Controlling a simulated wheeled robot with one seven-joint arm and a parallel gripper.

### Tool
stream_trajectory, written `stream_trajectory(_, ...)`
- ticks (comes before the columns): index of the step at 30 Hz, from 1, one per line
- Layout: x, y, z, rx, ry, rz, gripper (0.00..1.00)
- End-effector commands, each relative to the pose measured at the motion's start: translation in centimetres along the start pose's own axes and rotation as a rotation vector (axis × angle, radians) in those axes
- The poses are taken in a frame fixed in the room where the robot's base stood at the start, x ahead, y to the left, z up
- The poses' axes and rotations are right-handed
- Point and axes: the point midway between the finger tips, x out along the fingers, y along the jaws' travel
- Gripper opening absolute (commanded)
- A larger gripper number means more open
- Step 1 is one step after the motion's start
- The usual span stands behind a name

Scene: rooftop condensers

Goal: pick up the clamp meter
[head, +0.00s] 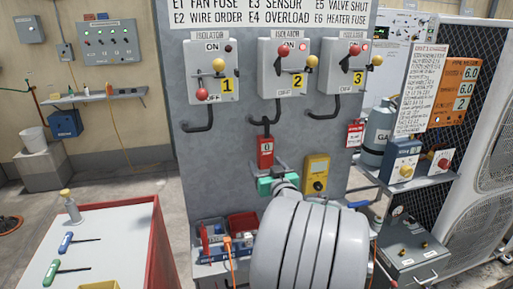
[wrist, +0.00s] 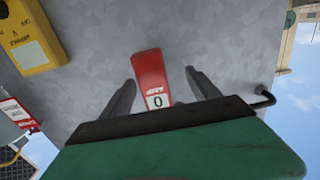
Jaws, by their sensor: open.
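The clamp meter (head: 265,153) is the red device against the grey panel, below the isolators, with a pale display reading 0. My gripper (wrist: 160,76) is open, with one dark finger on each side of the meter and a visible gap to each. In the head view my gripper (head: 278,178) is just below the meter. I cannot tell how far the fingers reach in depth. The meter's lowest part is hidden behind the gripper's edge.
A yellow device (head: 316,174) hangs on the panel (head: 225,140) close to the right. Conduit elbows (head: 264,122) stick out above. Red bins (head: 243,224) stand below. A white-topped cart (head: 105,225) with screwdrivers is at left; a gas cylinder (head: 377,132) is at right.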

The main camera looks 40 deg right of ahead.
Motion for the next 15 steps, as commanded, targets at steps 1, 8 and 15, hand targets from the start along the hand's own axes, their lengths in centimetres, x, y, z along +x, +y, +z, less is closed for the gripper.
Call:
stream_trajectory(1, 0.0, 0.9, -0.2, 0.003, 0.013, 0.016, 0.71)
stream_trajectory(8, 2.8, 1.6, -0.6, 0.004, 0.02, 0.026, 0.71)
stream_trajectory(15, 6.7, 1.8, -0.9, 0.003, 0.02, 0.025, 0.71)
